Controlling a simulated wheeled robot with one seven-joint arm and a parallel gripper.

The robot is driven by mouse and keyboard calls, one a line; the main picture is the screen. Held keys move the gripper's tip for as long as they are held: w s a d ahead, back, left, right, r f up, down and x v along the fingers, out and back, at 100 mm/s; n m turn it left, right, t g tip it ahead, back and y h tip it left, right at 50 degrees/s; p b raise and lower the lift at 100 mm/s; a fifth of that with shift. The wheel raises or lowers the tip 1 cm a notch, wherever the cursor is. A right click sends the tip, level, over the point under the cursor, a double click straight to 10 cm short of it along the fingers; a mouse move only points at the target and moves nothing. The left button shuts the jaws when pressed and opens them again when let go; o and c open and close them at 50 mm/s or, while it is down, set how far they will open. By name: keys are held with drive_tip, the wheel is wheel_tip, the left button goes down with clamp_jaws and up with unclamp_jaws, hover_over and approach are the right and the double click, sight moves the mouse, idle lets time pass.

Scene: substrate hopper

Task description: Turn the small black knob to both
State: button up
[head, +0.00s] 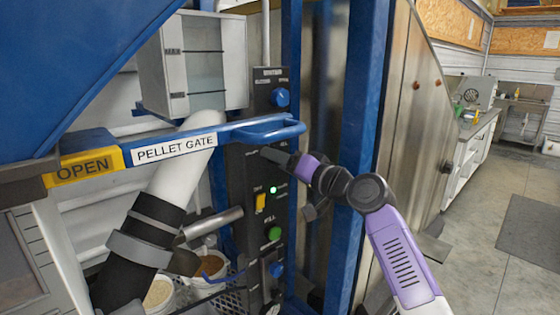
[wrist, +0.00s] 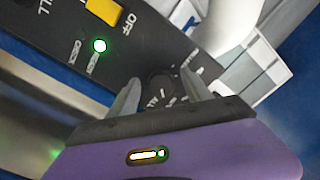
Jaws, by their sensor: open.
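The small black knob (wrist: 160,86) shows in the wrist view on the dark control panel (wrist: 62,28), with white markings beside it. My gripper (wrist: 159,92) is open, with one grey finger on each side of the knob. I cannot tell whether the fingers touch it. The knob's pointer setting is too blurred to read. In the head view, my gripper (head: 272,154) reaches from the right to the upper part of the panel (head: 240,175), just below the blue handle. It hides the knob there.
The blue pellet gate handle (head: 268,131) juts out just above my gripper. Below it are a yellow switch (head: 260,202), a lit green light (head: 272,190) and a green button (head: 274,233). A blue post (head: 356,120) stands close to my arm. Open floor (head: 480,265) lies right.

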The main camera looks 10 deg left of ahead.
clamp_jaws()
drive_tip(key=shift+f, duration=0.1)
drive_tip(key=shift+b, duration=0.55)
drive_tip(key=n+b, duration=0.7)
drive_tip(key=b, duration=0.3)
drive_tip(key=shift+w+d+n, duration=0.1)
drive_tip(key=shift+n, duration=0.3)
drive_tip(key=shift+b, duration=0.3)
